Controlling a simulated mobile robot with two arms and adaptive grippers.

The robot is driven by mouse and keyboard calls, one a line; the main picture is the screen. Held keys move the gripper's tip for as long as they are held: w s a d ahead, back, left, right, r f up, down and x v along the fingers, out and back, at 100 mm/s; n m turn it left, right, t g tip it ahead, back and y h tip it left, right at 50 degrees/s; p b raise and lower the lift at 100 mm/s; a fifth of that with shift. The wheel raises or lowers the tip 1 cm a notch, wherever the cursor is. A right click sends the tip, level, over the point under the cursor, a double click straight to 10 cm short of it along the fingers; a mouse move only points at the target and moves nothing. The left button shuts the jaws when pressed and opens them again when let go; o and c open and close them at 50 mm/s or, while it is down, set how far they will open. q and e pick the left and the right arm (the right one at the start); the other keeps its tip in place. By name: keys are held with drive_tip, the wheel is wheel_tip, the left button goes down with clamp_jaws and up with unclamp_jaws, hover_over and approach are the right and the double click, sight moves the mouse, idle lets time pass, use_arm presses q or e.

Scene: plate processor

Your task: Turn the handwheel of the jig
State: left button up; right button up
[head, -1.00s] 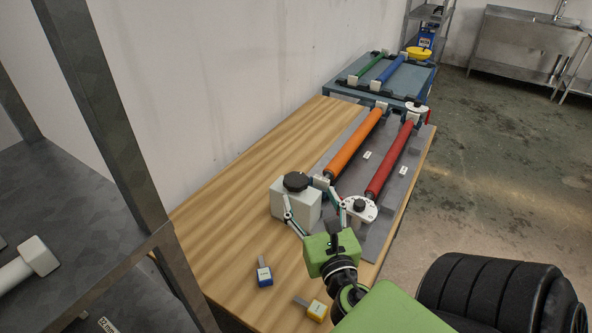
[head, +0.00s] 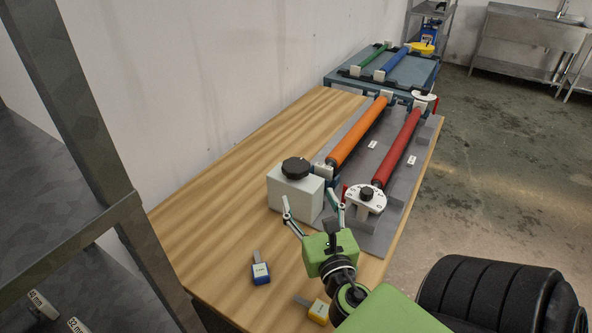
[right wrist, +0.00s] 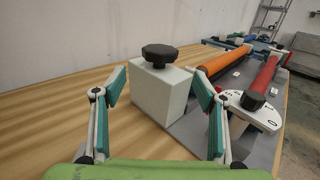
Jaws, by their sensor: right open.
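The jig has a grey base plate (head: 372,237) on the wooden table, with an orange roller (head: 358,135) and a red roller (head: 398,148). A black handwheel (head: 296,168) sits on top of a light grey box (head: 290,193) at the near end of the orange roller. My right gripper (head: 312,207) is open and empty, in front of the box and apart from it. In the right wrist view the handwheel (right wrist: 159,55) and box (right wrist: 160,96) show between and beyond the spread fingers. A white numbered dial (head: 366,199) is at the red roller's near end. My left gripper is out of view.
A blue-tagged gauge (head: 260,272) and a yellow-tagged one (head: 318,311) lie on the near table (head: 215,225). A metal shelf (head: 110,215) stands at left, the wall behind. A blue table (head: 410,72) with green and blue rollers stands beyond. The table left of the box is clear.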

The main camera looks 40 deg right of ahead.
sight(296, 167)
drive_tip(key=p+x, duration=0.2)
drive_tip(key=x, duration=1.1)
drive_tip(key=shift+p, duration=0.3)
drive_tip(key=c, duration=1.1)
